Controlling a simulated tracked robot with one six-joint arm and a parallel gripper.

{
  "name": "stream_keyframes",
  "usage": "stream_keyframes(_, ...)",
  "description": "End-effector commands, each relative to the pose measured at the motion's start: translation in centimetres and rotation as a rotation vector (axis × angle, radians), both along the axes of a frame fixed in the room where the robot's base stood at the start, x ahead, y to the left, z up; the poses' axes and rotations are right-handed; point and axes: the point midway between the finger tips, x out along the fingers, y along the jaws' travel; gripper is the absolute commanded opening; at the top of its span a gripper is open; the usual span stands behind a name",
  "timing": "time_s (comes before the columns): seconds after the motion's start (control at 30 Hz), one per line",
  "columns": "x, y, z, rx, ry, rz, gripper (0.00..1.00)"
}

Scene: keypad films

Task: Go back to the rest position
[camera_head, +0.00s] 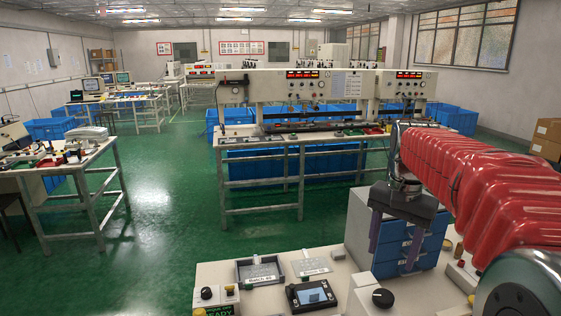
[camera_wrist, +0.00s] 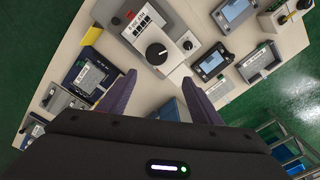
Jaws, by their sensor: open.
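My gripper (camera_head: 396,240) hangs at the end of my red arm, over the right part of the near workbench (camera_head: 215,275). Its two purple fingers are apart, with nothing visible between them. It hangs in front of a grey cabinet with blue drawers (camera_head: 433,245). In the wrist view my gripper (camera_wrist: 163,92) points down at the bench top, and its fingers are spread open. A grey box with a large black knob (camera_wrist: 157,54) lies just beyond the fingertips there.
A long table with machines (camera_head: 300,140) stands behind. Open green floor (camera_head: 165,210) lies to the left.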

Motion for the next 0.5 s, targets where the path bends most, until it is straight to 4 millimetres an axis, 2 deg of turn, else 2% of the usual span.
stream_keyframes(0.2, -2.0, 0.8, -2.2, -0.018, -0.038, 0.148, 0.59)
stream_keyframes(0.5, -6.1, 2.8, -4.0, -0.056, -0.114, 0.347, 0.59)
